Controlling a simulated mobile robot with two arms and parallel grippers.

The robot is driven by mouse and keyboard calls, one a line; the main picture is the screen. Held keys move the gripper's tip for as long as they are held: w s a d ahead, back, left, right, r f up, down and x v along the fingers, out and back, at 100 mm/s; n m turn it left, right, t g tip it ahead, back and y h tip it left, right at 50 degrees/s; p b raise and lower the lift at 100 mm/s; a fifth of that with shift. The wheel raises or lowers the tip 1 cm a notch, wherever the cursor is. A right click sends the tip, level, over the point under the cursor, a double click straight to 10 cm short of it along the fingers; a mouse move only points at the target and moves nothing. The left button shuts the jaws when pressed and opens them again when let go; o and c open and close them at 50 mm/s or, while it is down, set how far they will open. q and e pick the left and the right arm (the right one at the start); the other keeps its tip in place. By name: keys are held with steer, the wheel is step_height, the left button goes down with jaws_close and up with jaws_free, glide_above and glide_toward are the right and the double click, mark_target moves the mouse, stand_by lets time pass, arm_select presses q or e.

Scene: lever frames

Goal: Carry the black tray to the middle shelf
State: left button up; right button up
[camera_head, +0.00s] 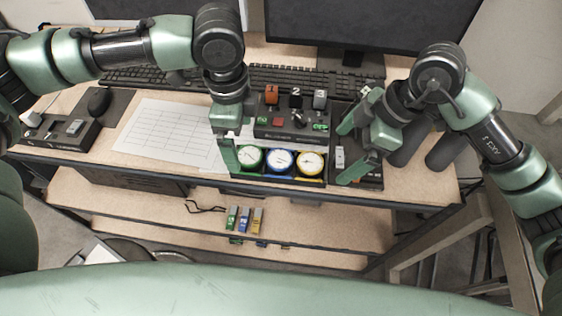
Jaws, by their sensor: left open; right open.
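A black tray-like holder (290,181) with three round dials, green, blue and yellow rimmed, sits at the front edge of the tabletop in the head view. My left gripper (229,150) is open at its left end, with a finger close beside the green dial. I cannot tell if it touches. My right gripper (352,150) is open to the right of the holder, over a small black switch panel, which it partly hides. A wooden shelf (335,228) lies below the tabletop, with a few small coloured blocks (244,220) and a thin black cable on it.
A black control box (290,124) with levers numbered 1, 2, 3 stands right behind the holder. A keyboard (145,78), monitor (370,22), paper sheets (160,133), mouse (98,101) and left switch panel (62,134) share the desk. The shelf's right part is clear.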

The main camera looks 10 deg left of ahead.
mark_target(244, 155)
arm_select(q)
steer(key=shift+w+f, duration=0.3)
steer(key=shift+f, duration=0.25)
arm_select(e)
steer(key=shift+w+f, duration=0.3)
steer(key=shift+f, duration=0.3)
arm_select(q)
steer(key=shift+w, duration=0.4)
arm_select(e)
steer(key=shift+w, duration=0.4)
arm_select(q)
steer(key=shift+s+r, duration=0.1)
steer(key=shift+s, duration=0.2)
arm_select(e)
steer(key=shift+s+r, duration=0.1)
steer(key=shift+s, duration=0.2)
arm_select(q)
steer(key=shift+s, duration=0.15)
arm_select(e)
steer(key=shift+s, duration=0.1)
arm_select(q)
steer(key=shift+w+f, duration=0.2)
steer(key=shift+f, duration=3.75)
arm_select(e)
steer(key=shift+x, duration=3.95)
steer(key=shift+d, duration=0.1)
